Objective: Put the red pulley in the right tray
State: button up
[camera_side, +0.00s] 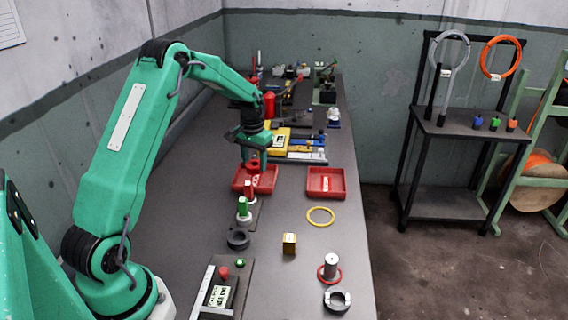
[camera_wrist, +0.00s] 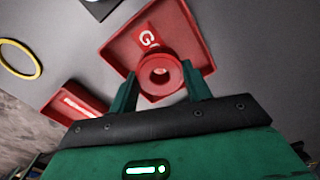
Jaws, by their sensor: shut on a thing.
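The red pulley (camera_wrist: 150,80), a round red piece with a centre hole, is between my gripper's fingers (camera_wrist: 160,92) in the wrist view. My gripper (camera_side: 254,163) is shut on it and is over the left red tray (camera_side: 272,183) in the side view. I cannot tell how far the pulley is above the tray floor. A red part with a white mark (camera_wrist: 147,38) shows in that tray beside the pulley. The right red tray (camera_side: 313,192) stands apart to the right, also with a white-marked thing in it; it shows at the left of the wrist view (camera_wrist: 62,98).
Tools and boxes crowd the bench behind. Bare bench lies between the trays.

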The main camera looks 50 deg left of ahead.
aim_at(255, 180)
jog(key=shift+f, duration=1.8)
jog(key=shift+f, duration=0.1)
jog(key=o, duration=1.2)
jog(key=shift+c, duration=0.2)
notch_tip(255, 180, up, 12)
